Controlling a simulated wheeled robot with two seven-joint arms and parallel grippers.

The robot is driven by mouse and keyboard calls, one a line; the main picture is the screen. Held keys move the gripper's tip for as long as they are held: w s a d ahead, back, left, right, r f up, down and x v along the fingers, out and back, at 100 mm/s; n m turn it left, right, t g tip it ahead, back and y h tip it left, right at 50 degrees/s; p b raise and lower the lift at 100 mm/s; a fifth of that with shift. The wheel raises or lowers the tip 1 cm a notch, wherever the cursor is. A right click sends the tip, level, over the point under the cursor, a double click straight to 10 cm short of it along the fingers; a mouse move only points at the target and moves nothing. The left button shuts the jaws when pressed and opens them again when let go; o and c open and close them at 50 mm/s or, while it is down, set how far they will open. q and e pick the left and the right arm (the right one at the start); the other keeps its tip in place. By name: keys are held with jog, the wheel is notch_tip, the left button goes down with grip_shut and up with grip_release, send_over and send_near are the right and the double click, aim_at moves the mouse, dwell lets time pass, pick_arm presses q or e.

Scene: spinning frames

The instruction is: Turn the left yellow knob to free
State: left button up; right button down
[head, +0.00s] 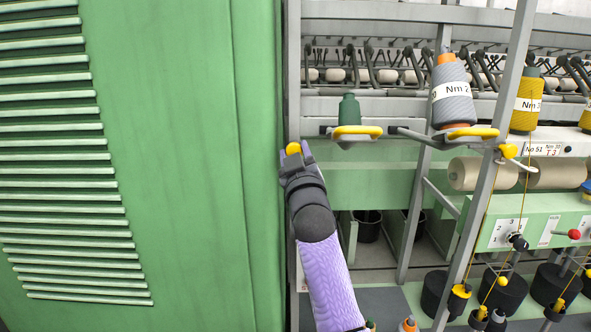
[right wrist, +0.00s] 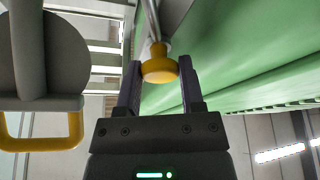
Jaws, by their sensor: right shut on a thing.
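The left yellow knob (head: 293,148) sits at the edge of the green panel, at the end of my right arm. In the right wrist view the knob (right wrist: 160,71) is a round yellow cap on a thin metal stem. My right gripper (head: 297,155) reaches up to it from below. In the right wrist view the two dark fingers (right wrist: 160,82) stand on either side of the knob, shut on it. Any marking for the knob's setting is not visible. My left gripper is not in view.
A large green cabinet (head: 165,160) fills the left. Right of the knob, a yellow-rimmed holder (head: 357,131) carries a green cone (head: 349,109). A grey yarn cone (head: 452,92) stands farther right. A slanted metal post (head: 485,190) crosses the frame.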

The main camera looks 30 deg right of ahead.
jog(key=shift+w+a+f+m+g+h+b, duration=0.15)
jog(key=shift+m+h+b, duration=0.4)
jog(key=shift+m, duration=0.6)
jog(key=shift+s+d+r+m+g+h+b, duration=0.1)
jog(key=shift+m+g+h+b, duration=0.15)
jog(key=shift+m+h+b, duration=0.65)
jog(key=shift+w+a+f+m+g+h+b, duration=0.15)
jog(key=shift+m+g+h, duration=0.1)
jog(key=shift+m, duration=1.2)
jog(key=shift+s+d+r+m, duration=0.1)
jog(key=shift+d+r+m, duration=0.05)
jog(key=shift+m, duration=0.15)
jog(key=shift+c, duration=1.7)
grip_release()
jog(key=shift+o, duration=0.6)
jog(key=shift+s, duration=0.1)
